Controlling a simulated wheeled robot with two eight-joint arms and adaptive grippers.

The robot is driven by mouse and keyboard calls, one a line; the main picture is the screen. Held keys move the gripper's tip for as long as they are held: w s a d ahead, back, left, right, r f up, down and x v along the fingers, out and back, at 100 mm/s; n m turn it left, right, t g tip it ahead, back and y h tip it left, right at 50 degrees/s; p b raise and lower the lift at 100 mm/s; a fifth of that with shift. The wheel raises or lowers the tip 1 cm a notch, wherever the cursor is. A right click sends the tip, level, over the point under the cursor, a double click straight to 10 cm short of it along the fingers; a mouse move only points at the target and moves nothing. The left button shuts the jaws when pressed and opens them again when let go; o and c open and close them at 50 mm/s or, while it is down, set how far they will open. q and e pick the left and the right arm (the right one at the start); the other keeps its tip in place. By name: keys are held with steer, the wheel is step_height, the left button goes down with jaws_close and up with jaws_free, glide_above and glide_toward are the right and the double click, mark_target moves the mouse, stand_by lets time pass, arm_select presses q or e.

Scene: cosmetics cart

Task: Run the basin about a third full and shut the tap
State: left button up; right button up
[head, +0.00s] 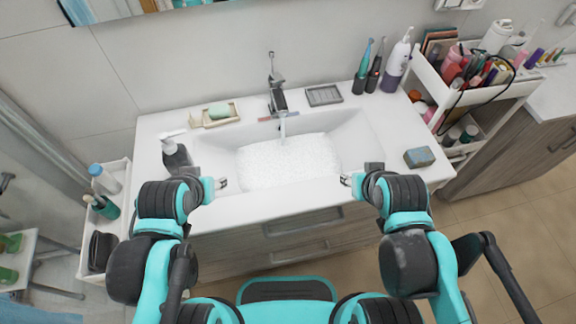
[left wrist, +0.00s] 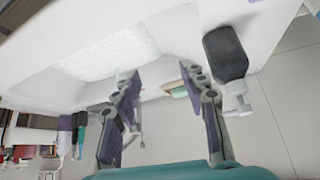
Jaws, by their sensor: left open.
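The white basin (head: 356,136) is set in the counter, with white, speckled water (head: 290,163) over its floor; its exact depth is hard to judge. The chrome tap (head: 277,98) stands behind it with its lever raised, and a thin stream (head: 283,128) falls from the spout. The water also shows in the left wrist view (left wrist: 110,52). My left gripper (head: 222,183) is open and empty at the basin's front left, apart from the tap; its spread fingers show in the left wrist view (left wrist: 165,90). My right gripper (head: 346,180) is at the front right; its jaws are too small to read.
A dark soap dispenser (head: 176,153) stands close to my left gripper. A soap dish (head: 219,117) and a grey tray (head: 323,95) flank the tap. Toothbrushes and a pump bottle (head: 396,66) stand at back right, beside a cart (head: 428,72).

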arm_select(q)
steer(key=shift+r, duration=0.1)
jaws_close()
steer(key=w+d+r+n+g+p, duration=0.1)
steer(key=w+d+r+p, duration=0.5)
steer(key=w+r+p, duration=0.4)
steer(key=w+d+r+n+g+p, duration=0.1)
steer(key=w+d+r+g+p, duration=0.1)
steer(key=w+d+r+p, duration=0.65)
steer(key=p, duration=0.5)
glide_above(279, 78)
steer(key=shift+y, duration=0.4)
steer(key=x, duration=0.2)
steer(key=s+x, duration=0.1)
steer(key=x, duration=0.2)
steer(key=shift+w+d+f, duration=0.1)
steer(key=shift+d+f, duration=0.05)
steer(key=shift+f, duration=0.35)
steer(key=f, duration=0.1)
steer(key=s+f, duration=0.1)
steer(key=f, duration=0.1)
steer(key=shift+s+d+p, duration=0.1)
steer(key=shift+s+p, duration=0.05)
steer(key=shift+p, duration=0.2)
steer(key=shift+s+f, duration=0.25)
steer(key=shift+f, duration=0.2)
